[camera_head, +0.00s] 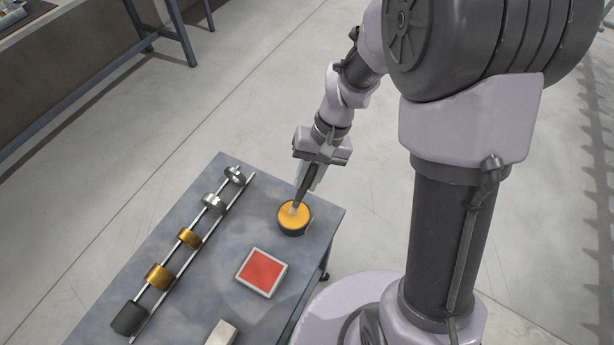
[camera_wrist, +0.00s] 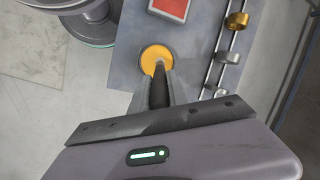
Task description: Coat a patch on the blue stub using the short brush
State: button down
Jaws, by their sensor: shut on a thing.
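My gripper (camera_head: 308,180) is shut on a brush with a dark handle (camera_wrist: 158,92), held tip down. The brush's pale tip (camera_head: 294,208) is over or in a round dark-rimmed pot with a yellow-orange top (camera_head: 290,219). The pot also shows in the wrist view (camera_wrist: 152,55), just beyond the fingertips. Whether the tip touches the yellow is hard to tell. Several round stubs sit along two thin rails at the table's left: silver ones (camera_head: 213,203), brass-coloured ones (camera_head: 159,276) and a dark one (camera_head: 129,318). No stub looks clearly blue in either view.
The grey table (camera_head: 215,270) carries a square red pad with a pale border (camera_head: 262,271) between the pot and the front. A pale block (camera_head: 221,333) lies near the picture's bottom edge. Open floor surrounds the table; a bench stands at upper left.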

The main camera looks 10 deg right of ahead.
jog(key=shift+f+b, duration=0.5)
jog(key=shift+f, duration=0.05)
dwell(1.7)
jog(key=shift+r, duration=0.1)
notch_tip(320, 180, up, 7)
jog(key=p, duration=0.6)
